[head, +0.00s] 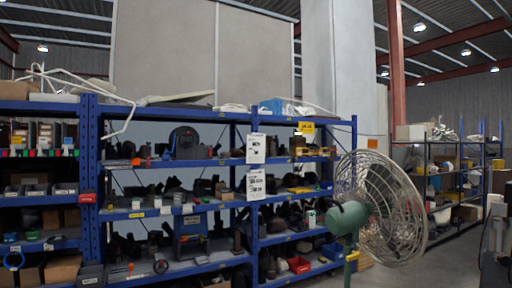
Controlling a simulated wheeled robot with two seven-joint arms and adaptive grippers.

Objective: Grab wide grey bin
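No gripper of mine shows in the head view. I cannot tell for sure which thing is the wide grey bin. A grey-blue box-like thing (190,249) sits on a lower shelf of the blue rack, left of the middle. A smaller dark grey bin (91,275) with a pale label is at the lower left, by the rack's upright. Small grey bins (38,189) with white labels stand in a row on a left shelf.
A blue shelf rack (93,180) full of dark parts spans the left and middle. A green fan (352,218) with a round wire cage stands in front of its right end. More shelves (440,172) stand behind at right. Some grey floor (400,275) is clear at lower right.

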